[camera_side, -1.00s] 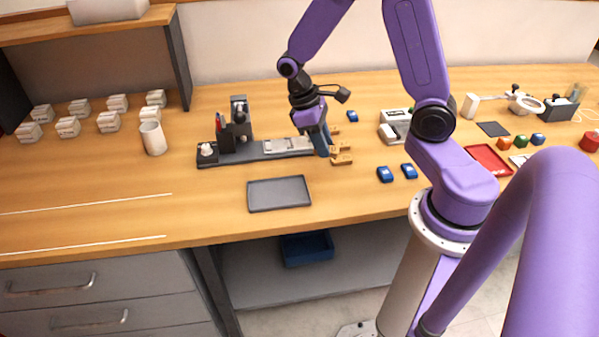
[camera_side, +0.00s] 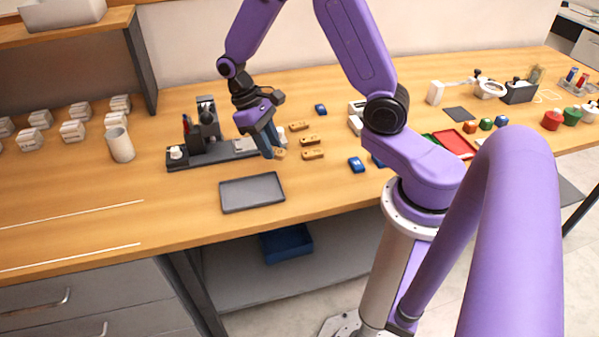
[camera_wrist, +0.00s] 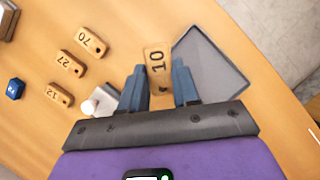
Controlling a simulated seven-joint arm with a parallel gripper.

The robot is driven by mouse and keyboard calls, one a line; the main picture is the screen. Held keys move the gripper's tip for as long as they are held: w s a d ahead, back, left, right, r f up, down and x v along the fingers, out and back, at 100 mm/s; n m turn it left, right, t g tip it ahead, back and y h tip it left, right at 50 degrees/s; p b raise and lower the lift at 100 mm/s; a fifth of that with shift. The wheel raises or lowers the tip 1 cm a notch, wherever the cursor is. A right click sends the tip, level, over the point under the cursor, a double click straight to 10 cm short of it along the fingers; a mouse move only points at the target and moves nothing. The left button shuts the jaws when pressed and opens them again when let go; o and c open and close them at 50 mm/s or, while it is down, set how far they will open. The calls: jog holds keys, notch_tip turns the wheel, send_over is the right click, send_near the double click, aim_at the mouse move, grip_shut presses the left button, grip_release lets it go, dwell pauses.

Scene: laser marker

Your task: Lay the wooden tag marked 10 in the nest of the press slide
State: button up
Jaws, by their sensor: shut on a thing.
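The wooden tag marked 10 (camera_wrist: 158,62) is between my gripper's blue fingers in the wrist view, its number facing the camera. My gripper (camera_side: 272,152) is shut on this tag (camera_side: 279,154) and holds it near the right end of the press base in the side view. The press (camera_side: 205,128) is a dark upright unit on a long dark base. Its light slide (camera_side: 243,145) is partly hidden behind my gripper, so I cannot make out the nest clearly. In the wrist view a pale part with a white knob (camera_wrist: 100,102) shows left of the fingers.
Wooden tags 70 (camera_wrist: 90,42), 27 (camera_wrist: 70,63) and 12 (camera_wrist: 59,95) lie left of my gripper in the wrist view. A grey tray (camera_side: 252,193) lies in front of the press. A white cup (camera_side: 120,145) stands to the left. Blue pieces (camera_side: 356,165) lie to the right.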

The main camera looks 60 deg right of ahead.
aim_at(327, 172)
jog(key=s+d+r+n+t+h, duration=0.1)
jog(key=s+d+r+n+h, duration=0.1)
jog(key=s+d+n, duration=0.5)
jog(key=s+d, duration=0.1)
jog(key=s, duration=0.2)
jog(key=shift+s, duration=0.15)
jog(key=shift+f, duration=4.85)
jog(key=shift+f, duration=0.25)
jog(key=o, duration=1)
jog(key=shift+r, duration=0.15)
